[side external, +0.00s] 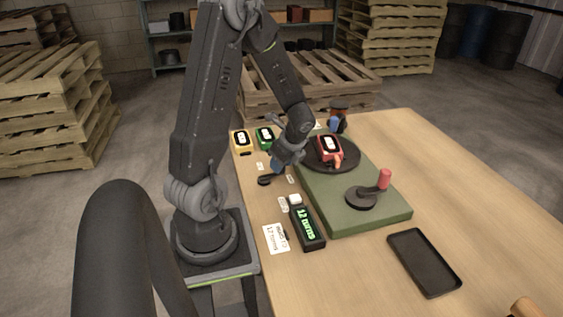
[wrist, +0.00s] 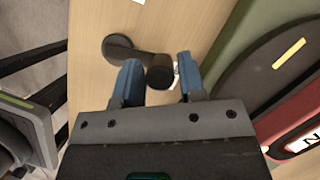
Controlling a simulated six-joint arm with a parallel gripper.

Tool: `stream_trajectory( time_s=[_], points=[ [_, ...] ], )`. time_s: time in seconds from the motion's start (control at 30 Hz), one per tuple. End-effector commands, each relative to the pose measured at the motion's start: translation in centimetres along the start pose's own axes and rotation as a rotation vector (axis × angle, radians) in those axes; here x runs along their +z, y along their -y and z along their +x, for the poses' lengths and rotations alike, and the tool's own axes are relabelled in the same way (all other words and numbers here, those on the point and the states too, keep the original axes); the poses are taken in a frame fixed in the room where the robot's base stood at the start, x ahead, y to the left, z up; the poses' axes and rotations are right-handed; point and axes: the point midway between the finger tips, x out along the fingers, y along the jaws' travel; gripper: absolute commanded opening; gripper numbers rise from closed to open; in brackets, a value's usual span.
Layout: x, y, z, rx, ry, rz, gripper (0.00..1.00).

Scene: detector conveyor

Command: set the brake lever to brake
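The brake lever is a small black lever with a round pivot disc (wrist: 122,48) and a dark upright knob (wrist: 160,77) at its arm's end. In the side external view, the lever (side external: 265,180) lies on the table left of the green base, partly hidden by my gripper (side external: 281,162). In the wrist view, my gripper (wrist: 159,80) is open, with one blue finger on each side of the knob. Gaps show between the knob and both fingers. White labels (side external: 290,179) lie near the lever, too small to read.
The green base (side external: 360,221) carries a dark turntable (side external: 318,160) with a red device (side external: 329,148), and a crank with a red handle (side external: 384,179). A counter (side external: 307,228) reads "12 turns". Yellow (side external: 242,140) and green (side external: 265,137) devices stand behind. A black tray (side external: 424,262) lies right.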

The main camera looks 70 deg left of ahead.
Motion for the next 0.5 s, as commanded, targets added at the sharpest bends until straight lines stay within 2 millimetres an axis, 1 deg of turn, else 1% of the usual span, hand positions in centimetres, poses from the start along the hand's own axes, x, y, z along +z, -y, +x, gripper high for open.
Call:
stream_trajectory(
  time_s=[0.03, 0.13, 0.37, 0.5],
  points=[
    [0.01, -0.01, 0.02, 0.001, 0.000, -0.001, 0.42],
    [0.01, -0.02, 0.03, 0.001, 0.000, -0.001, 0.51],
    [0.02, -0.02, 0.01, 0.001, 0.000, -0.002, 0.51],
    [0.05, 0.05, -0.88, -0.002, 0.001, -0.003, 0.51]
  ],
)
